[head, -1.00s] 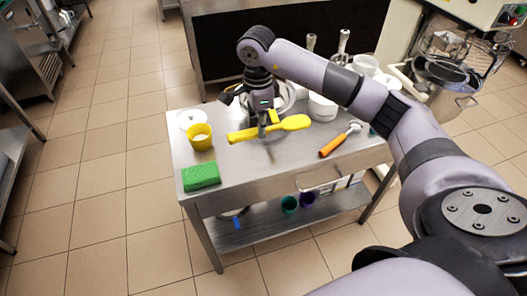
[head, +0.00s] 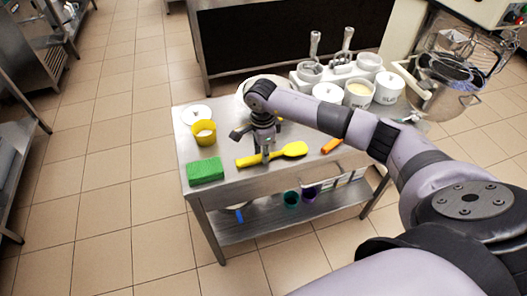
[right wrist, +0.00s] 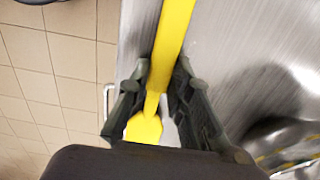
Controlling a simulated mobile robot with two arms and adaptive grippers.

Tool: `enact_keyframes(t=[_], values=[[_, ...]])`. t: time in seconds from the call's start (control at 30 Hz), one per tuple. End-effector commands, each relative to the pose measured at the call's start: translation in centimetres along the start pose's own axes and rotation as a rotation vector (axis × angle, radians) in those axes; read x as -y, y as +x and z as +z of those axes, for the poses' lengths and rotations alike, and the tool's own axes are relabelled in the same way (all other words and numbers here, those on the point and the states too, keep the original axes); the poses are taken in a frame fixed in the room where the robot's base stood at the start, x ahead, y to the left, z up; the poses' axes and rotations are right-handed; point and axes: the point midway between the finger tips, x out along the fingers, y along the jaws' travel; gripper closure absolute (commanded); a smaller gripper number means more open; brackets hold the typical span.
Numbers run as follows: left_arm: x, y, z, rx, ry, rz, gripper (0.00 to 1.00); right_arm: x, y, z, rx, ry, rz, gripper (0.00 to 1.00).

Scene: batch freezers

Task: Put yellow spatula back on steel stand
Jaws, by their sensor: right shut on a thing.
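The yellow spatula (head: 292,149) lies roughly crosswise at the front part of the steel stand (head: 230,191), a steel table with a lower shelf. My right gripper (head: 266,157) comes down over the spatula and is shut on it. In the right wrist view the yellow spatula (right wrist: 173,40) runs between the fingers of the right gripper (right wrist: 157,88), with the steel top to the right and floor tiles to the left. Whether the spatula touches the top, I cannot tell. My left gripper is out of view.
A green sponge (head: 206,171) and a yellow cup (head: 204,133) stand left of the spatula. An orange-handled tool (head: 331,146) lies to the right, partly hidden by my arm. White containers (head: 358,94) stand at the back right.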

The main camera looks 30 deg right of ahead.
Motion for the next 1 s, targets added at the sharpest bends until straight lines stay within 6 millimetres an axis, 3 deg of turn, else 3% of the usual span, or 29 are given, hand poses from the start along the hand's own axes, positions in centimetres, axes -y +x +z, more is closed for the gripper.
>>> enact_keyframes(t=[0.17, 0.2, 0.47, 0.8, 1.0], values=[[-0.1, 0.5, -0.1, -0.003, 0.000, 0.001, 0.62, 0.0, 0.4, 0.0, 0.000, 0.000, 0.000, 1.00], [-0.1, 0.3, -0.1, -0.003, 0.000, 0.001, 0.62, 0.0, 0.3, 0.0, 0.000, 0.000, 0.000, 0.79], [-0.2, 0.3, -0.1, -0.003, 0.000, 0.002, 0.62, 0.0, 0.2, 0.0, 0.000, 0.000, 0.000, 0.61], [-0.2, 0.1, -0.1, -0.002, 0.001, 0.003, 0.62, 0.0, 0.0, 0.0, 0.000, 0.000, 0.000, 0.61], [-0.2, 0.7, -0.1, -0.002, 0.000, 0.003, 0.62, 0.1, -2.2, 0.0, 0.000, 0.000, -0.005, 0.61]])
